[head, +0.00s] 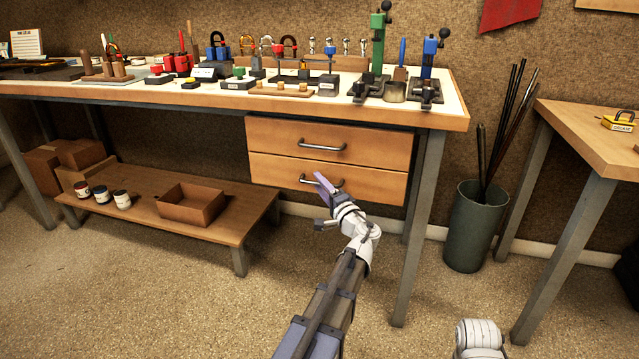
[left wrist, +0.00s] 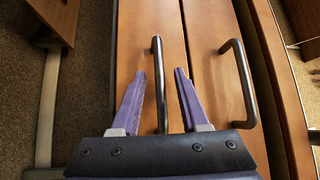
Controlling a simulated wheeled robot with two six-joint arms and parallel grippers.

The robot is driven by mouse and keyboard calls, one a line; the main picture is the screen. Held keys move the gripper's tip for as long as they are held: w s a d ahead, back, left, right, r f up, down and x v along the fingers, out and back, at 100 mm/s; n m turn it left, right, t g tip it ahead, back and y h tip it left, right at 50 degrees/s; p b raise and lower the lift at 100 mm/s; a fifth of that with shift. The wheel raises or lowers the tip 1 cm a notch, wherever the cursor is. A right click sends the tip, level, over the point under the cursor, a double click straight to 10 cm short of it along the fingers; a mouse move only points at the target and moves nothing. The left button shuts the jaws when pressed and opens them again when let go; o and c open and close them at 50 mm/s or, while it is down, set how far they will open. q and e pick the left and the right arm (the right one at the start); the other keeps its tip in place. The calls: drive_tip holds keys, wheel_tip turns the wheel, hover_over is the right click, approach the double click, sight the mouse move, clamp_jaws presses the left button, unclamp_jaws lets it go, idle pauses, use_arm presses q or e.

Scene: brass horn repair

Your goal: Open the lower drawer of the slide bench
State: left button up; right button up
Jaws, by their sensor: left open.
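The slide bench has two wooden drawers under its right side, one above the other, and both look shut. The lower drawer (head: 378,185) has a dark bar handle (head: 306,181). My left gripper (head: 327,185) is at this handle in the head view and covers part of it. In the left wrist view, the purple fingers of the gripper (left wrist: 160,74) are open, one on each side of the lower handle (left wrist: 159,100). I cannot tell whether either finger touches it. The upper drawer (head: 375,142) has its own handle (head: 322,146), clear of the gripper. My right gripper is out of view.
A low wooden shelf (head: 150,214) with an open box (head: 191,204) and several jars stands left of the drawers. A bench leg (head: 417,230) and a green bin (head: 477,230) of rods stand to the right. The floor (head: 190,310) before the drawers is clear.

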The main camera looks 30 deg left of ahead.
use_arm(q)
drive_tip(key=shift+w+a, duration=0.2)
drive_tip(key=shift+a, duration=0.15)
drive_tip(key=shift+c, duration=0.2)
clamp_jaws()
idle(1.1)
